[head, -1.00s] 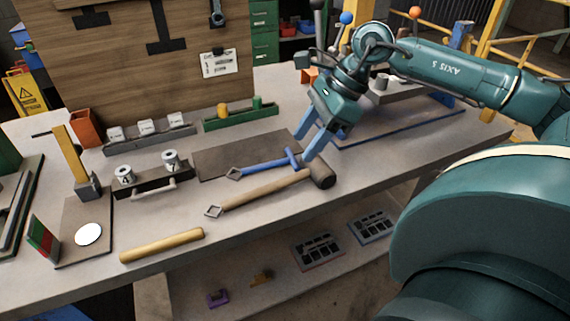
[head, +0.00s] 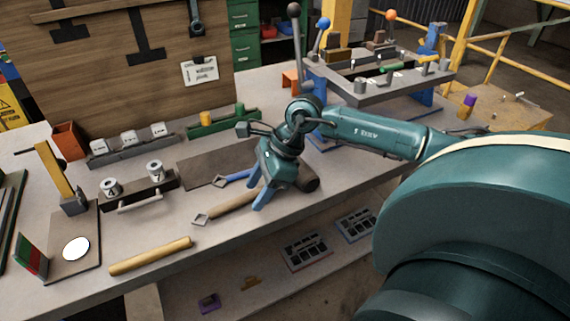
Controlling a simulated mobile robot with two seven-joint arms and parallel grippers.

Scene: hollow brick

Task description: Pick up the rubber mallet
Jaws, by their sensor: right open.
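The near finger covers part of the handle. I cannot tell whether the fingers touch it. My left gripper is not in view.
A wooden rod (head: 150,256) lies at the bench's front edge. A grey fixture on blue legs (head: 375,92) stands at the back right. The bench surface right of the mallet is clear.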

